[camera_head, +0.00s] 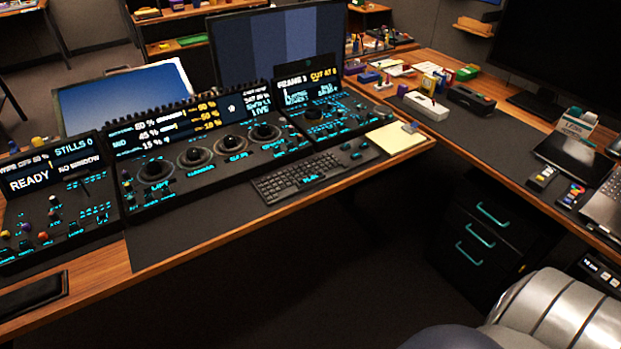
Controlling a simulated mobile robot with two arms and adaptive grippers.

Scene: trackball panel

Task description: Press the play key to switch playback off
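The trackball panel (190,170) stands on the desk, with three dark trackballs (195,156) in a row and a lit screen strip behind them. To its right is a smaller panel (328,121) with a dial, cyan-marked keys and a screen reading "FRAME 3" and "CUT AT 6". A black keyboard (300,178) with cyan legends lies in front of the panels. Many key legends are too small to read, so I cannot tell for certain which key is play. Neither of my grippers is in view.
A left panel (48,200) reads "READY" and "STILLS 0". A monitor (277,50) stands behind, showing blue-grey bands. A yellow notepad (397,137) lies right of the keyboard. A drawer unit (487,238) stands under the right desk.

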